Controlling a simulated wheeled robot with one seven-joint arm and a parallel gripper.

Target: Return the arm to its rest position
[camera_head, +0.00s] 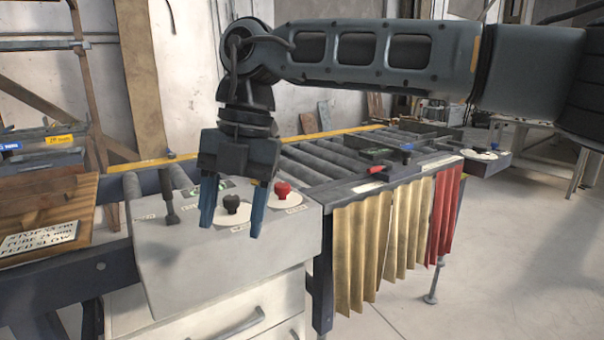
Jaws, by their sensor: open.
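My gripper (232,207) hangs pointing down over the grey control box (200,262). Its two blue fingers are spread apart and nothing is between them that I can tell is held. A black knob (231,203) on a white plate shows between the fingers; whether they touch it I cannot tell. A red knob (283,189) on another white plate is just right of the gripper. My arm reaches in from the right edge, across the top of the view.
A roller conveyor (325,162) runs behind the box, with yellow and red curtain strips (385,245) along its front. A lever (168,195) stands on the box's left side. A wooden board with a sign (40,238) lies at left. Open floor (510,270) is at right.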

